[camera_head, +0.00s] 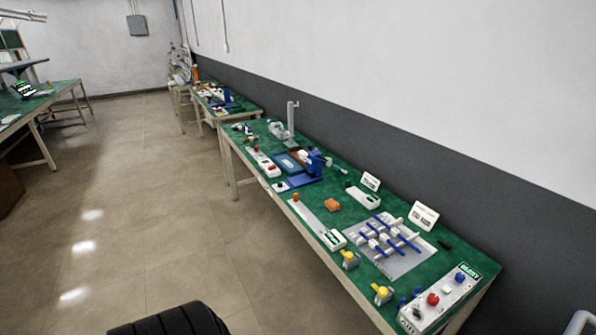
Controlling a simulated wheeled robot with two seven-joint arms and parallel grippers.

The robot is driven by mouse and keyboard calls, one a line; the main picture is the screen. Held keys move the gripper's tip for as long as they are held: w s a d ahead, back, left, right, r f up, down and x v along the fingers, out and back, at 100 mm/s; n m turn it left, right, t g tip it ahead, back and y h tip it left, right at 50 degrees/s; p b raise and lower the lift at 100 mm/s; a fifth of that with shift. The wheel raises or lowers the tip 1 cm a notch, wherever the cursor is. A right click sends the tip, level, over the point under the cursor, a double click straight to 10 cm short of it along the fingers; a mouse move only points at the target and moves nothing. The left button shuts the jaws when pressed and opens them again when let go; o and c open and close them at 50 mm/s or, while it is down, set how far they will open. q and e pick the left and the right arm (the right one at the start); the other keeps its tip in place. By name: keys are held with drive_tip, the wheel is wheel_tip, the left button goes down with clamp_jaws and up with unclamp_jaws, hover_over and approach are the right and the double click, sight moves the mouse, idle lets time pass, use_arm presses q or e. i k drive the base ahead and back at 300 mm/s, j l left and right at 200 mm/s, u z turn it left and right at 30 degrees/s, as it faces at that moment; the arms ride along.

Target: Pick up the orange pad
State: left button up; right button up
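A small orange block (332,204), which looks like the orange pad, lies on the green top of the long workbench (312,212), near its middle. It sits apart from the things around it, left of a grey plate with blue-handled parts. A smaller orange knob (296,197) stands at the end of a pale strip, to the left of the pad. Neither of my grippers shows in the head view.
Two yellow-topped parts (349,257) (382,291) sit along the bench's front edge. The grey plate (412,262) and a white button box (440,300) lie to the right. A blue device (316,162) stands farther back. The tiled floor (150,215) to the left is clear.

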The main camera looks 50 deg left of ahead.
sight(330, 204)
drive_tip(key=u, duration=1.35)
